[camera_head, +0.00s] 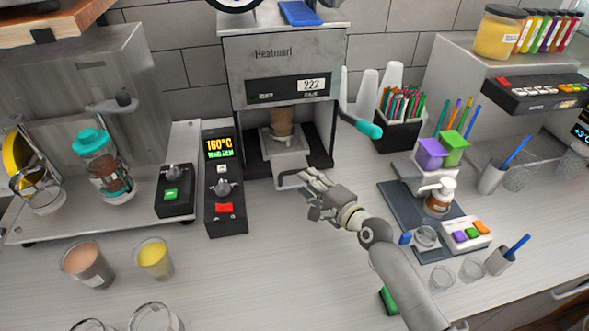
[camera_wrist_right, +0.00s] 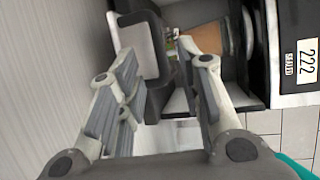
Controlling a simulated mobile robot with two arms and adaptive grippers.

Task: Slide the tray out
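The cup sealer (camera_head: 285,62) stands at the back, its display reading 222. Its light tray (camera_head: 287,148) holds a brown cup (camera_head: 282,122) inside the sealer's opening. A loop handle (camera_head: 289,180) sticks out at the tray's front; it also shows in the right wrist view (camera_wrist_right: 151,42). My right gripper (camera_head: 309,194) is at the right end of this handle. In the right wrist view my right gripper (camera_wrist_right: 157,78) has its fingers spread, with the loop in front of and partly between them. I cannot tell whether they touch it. My left gripper is not in view.
A control box (camera_head: 222,185) showing 160°C stands left of the sealer. The sealer's teal-tipped lever (camera_head: 368,129) juts out at right. A dark mat (camera_head: 405,208) with a bottle and small cups lies farther right. The counter in front of the handle is mostly clear.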

